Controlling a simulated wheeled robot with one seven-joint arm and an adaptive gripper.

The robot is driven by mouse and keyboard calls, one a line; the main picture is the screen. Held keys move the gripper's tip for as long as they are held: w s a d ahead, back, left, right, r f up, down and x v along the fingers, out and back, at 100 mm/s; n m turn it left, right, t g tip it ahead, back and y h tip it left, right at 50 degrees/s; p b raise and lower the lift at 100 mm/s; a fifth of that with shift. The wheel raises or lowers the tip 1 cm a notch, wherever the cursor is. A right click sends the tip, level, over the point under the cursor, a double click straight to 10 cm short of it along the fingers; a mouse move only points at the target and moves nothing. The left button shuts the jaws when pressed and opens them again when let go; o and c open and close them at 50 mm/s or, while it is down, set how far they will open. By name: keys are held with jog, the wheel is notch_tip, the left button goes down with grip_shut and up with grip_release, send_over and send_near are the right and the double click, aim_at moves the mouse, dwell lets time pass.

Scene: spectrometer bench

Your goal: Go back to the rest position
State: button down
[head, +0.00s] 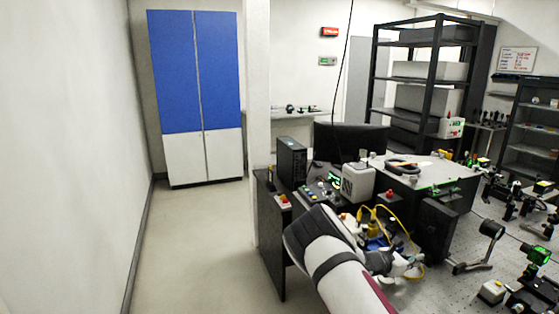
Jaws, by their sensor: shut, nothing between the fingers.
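My arm (345,275) shows in the head view at the bottom centre, a white link with a dark grey joint bent in front of the bench. I cannot make out my gripper's fingers in this view. Small white and grey parts (402,264) show just right of the arm, and I cannot tell whether they belong to my arm or the bench. The arm hides part of the bench behind it.
A perforated optics table (425,293) with several black mounts lies at the right. A dark monitor (350,143), a white box (357,182) and yellow cables (401,226) are behind the arm. The floor (195,245) is clear at left, before a blue and white cabinet (218,75).

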jog(key=shift+s+a, duration=0.2)
jog(key=shift+a, duration=0.5)
jog(key=shift+s+a, duration=0.2)
jog(key=shift+a, duration=0.45)
